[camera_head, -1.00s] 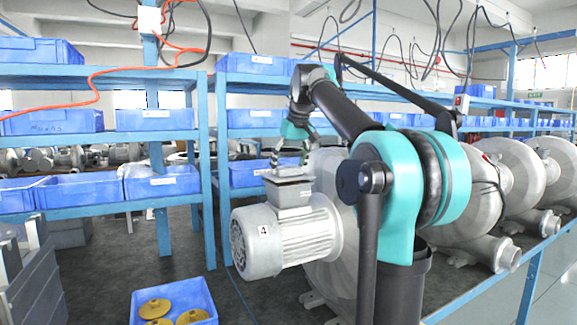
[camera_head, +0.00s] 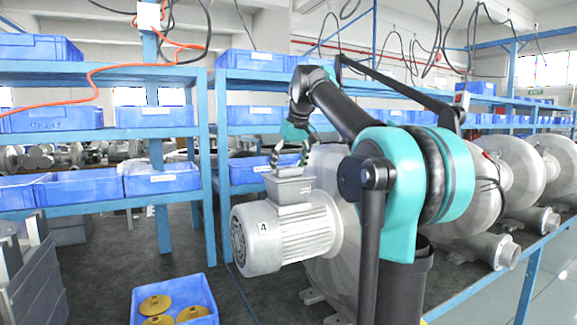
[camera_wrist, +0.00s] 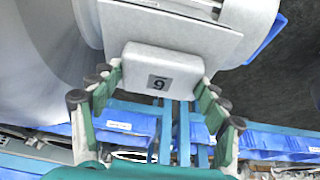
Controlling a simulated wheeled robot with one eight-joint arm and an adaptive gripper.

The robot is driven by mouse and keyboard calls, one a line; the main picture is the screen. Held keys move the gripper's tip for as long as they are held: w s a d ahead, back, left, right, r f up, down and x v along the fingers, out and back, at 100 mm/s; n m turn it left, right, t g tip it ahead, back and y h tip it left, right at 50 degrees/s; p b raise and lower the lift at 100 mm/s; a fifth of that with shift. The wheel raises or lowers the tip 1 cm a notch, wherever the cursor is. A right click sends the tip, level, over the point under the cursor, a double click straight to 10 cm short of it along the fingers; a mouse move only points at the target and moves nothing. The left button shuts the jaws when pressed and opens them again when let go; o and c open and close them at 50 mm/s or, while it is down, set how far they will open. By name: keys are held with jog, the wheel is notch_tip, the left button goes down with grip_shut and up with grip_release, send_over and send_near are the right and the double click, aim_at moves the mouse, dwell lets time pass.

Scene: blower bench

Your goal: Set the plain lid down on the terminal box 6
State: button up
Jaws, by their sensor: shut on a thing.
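The plain lid (camera_head: 289,178) is a grey flat plate on the terminal box (camera_head: 287,196) of the near motor, with no clear gap under it. In the wrist view the lid shows as a light grey raised block (camera_wrist: 162,60) on a wider plate. The block carries a dark square mark that looks like a 6. My gripper (camera_head: 290,160) reaches down from above, and in the wrist view its green fingers (camera_wrist: 160,95) are shut on the sides of the block. The plate and block hide most of the box in the wrist view.
The near grey motor (camera_head: 285,235) has a numbered end cover. A large blower casing stands behind my arm. A blue bin (camera_head: 140,313) with yellow discs is below left. Blue shelves (camera_head: 208,160) with bins stand behind.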

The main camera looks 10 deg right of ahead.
jog(key=shift+f, duration=0.1)
jog(key=o, duration=1.3)
jog(key=v, duration=1.2)
jog(key=shift+s, duration=0.1)
